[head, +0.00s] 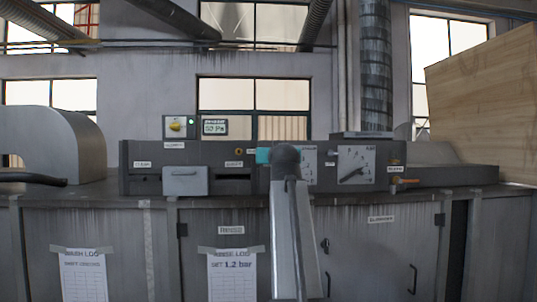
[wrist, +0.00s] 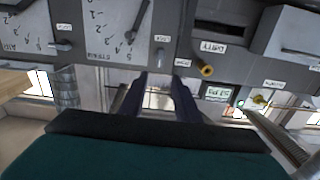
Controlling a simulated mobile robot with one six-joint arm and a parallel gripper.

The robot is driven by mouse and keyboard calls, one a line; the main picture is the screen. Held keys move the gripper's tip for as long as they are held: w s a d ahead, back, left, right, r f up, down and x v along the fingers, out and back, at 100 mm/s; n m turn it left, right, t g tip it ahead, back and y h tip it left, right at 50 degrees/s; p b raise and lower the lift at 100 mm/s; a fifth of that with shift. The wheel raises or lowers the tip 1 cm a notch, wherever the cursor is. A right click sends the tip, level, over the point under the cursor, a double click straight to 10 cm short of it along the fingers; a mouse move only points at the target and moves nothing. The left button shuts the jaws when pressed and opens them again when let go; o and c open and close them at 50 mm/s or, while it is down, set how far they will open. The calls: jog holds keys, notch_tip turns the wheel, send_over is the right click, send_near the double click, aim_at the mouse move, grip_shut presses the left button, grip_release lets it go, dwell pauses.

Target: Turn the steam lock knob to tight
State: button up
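My gripper (wrist: 158,84) is open and empty, its two dark fingers pointing at the grey panel in the upside-down wrist view. In the head view its teal part (head: 263,156) shows behind my arm, and the fingertips are hidden. A small brass knob (wrist: 206,70) stands to the right of the fingers in the wrist view, apart from them. It also shows in the head view (head: 239,152), left of the gripper. A small grey knob (wrist: 161,55) sits just beyond the fingertips. The labels beside both knobs are too blurred to tell which is the steam lock.
Two white dials show on the panel, one clear in the head view (head: 355,165). A yellow knob (head: 175,126) is on a raised box, beside a small display (head: 214,127). A copper-coloured valve (head: 405,181) is at the right. A grey drawer (head: 185,181) sticks out at the left.

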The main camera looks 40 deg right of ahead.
jog(key=p+x, duration=0.5)
jog(key=x, duration=0.8)
